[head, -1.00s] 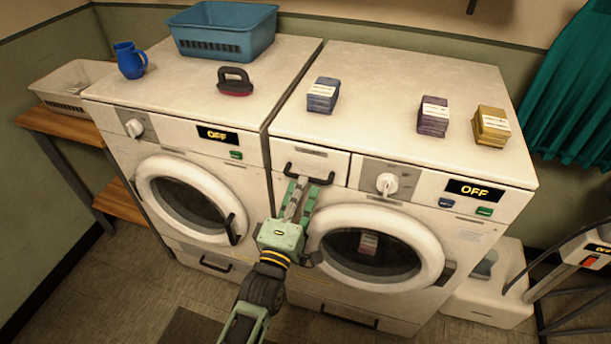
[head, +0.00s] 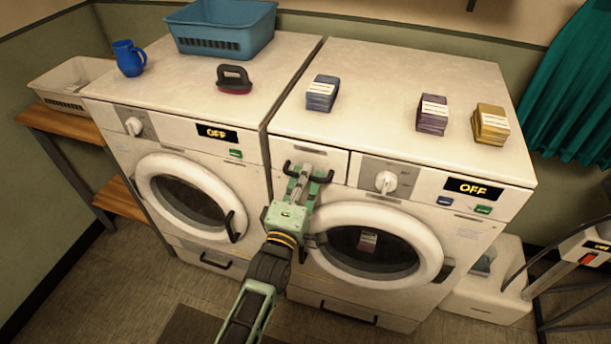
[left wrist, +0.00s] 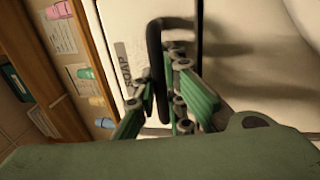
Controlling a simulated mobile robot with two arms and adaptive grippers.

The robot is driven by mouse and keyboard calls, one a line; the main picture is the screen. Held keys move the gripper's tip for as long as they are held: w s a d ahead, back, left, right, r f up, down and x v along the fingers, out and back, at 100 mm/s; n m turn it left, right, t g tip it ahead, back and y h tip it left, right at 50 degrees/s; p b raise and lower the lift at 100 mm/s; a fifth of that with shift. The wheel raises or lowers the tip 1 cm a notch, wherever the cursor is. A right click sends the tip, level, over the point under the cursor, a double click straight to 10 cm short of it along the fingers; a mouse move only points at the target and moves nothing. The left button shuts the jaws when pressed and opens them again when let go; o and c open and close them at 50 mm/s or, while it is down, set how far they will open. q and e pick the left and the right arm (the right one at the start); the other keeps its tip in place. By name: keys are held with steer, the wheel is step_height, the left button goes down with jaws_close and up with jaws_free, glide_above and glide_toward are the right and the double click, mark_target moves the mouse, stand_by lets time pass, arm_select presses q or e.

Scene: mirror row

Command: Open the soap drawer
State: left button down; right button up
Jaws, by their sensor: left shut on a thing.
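The soap drawer (head: 330,158) is at the upper left of the right machine's front and looks flush with it. Its dark bar handle (head: 289,170) also shows in the left wrist view (left wrist: 155,55), beside the printed word SOAP on the drawer front (left wrist: 180,12). My left gripper (head: 304,177) is at the drawer front, shut on this handle. In the left wrist view its green fingers (left wrist: 160,88) lie on both sides of the bar. My right gripper is in neither view.
The right machine's round door (head: 424,238) is just below and right of my left gripper. A blue soap box (head: 321,93), a purple box (head: 432,115) and a yellow box (head: 490,124) stand on top. The floor in front looks mostly clear.

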arm_select(q)
steer(key=shift+s+a, duration=0.1)
steer(key=shift+s, duration=0.1)
steer(key=r+p+v, duration=0.2)
steer(key=p+v, duration=0.3)
steer(key=v, duration=0.7)
steer(key=shift+s, duration=0.4)
steer(key=shift+a, duration=0.15)
steer(key=c, duration=2.1)
jaws_free()
steer(key=shift+r, duration=0.1)
